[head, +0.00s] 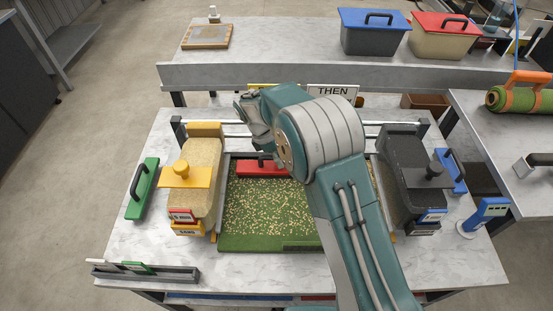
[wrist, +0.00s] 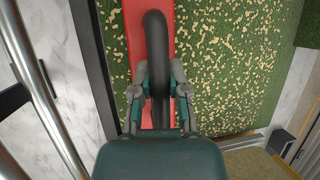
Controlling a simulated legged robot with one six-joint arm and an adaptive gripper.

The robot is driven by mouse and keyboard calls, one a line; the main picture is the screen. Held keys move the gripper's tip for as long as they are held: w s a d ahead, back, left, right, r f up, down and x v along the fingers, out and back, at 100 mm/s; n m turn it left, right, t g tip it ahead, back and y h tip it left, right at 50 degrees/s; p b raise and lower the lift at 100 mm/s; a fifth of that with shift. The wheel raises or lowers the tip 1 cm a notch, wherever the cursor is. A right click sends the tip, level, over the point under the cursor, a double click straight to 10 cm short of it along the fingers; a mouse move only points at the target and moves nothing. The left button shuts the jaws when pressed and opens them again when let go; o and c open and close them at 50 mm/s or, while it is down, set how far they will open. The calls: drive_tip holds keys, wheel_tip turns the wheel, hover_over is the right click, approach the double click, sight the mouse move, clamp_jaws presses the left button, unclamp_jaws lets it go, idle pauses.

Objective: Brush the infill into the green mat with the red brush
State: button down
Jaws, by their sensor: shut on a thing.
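The green mat (head: 235,242) lies in the middle of the near table, with pale infill grains (head: 262,205) scattered over it. The red brush (head: 240,169) lies across the mat's far end; in the wrist view it is a red bar (wrist: 133,15) with a thick black arched handle (wrist: 157,40). My gripper (wrist: 161,82) is shut on this handle, one finger on each side. In the head view my arm covers the brush's right part and the mat's right side. The bristles are hidden.
A tan hopper (head: 204,155) stands left of the mat and a black one (head: 400,160) right of it. A blue tool (head: 485,215) stands at right. A rack (head: 145,271) sits at the front left edge.

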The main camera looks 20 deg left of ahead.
drive_tip(key=shift+w+d, duration=0.65)
drive_tip(key=shift+d, duration=1.85)
drive_tip(key=shift+w+d, duration=0.65)
drive_tip(key=shift+d, duration=1.8)
drive_tip(key=shift+w+d, duration=0.65)
drive_tip(key=shift+d, duration=1.85)
drive_tip(key=shift+a, duration=0.15)
drive_tip(key=shift+s+a, duration=0.25)
drive_tip(key=shift+a, duration=0.55)
drive_tip(key=shift+s+a, duration=0.2)
drive_tip(key=shift+a, duration=0.55)
drive_tip(key=shift+d, duration=0.15)
drive_tip(key=shift+w+d, duration=0.2)
drive_tip(key=shift+d, duration=0.55)
drive_tip(key=shift+w+d, duration=0.2)
drive_tip(key=shift+d, duration=0.55)
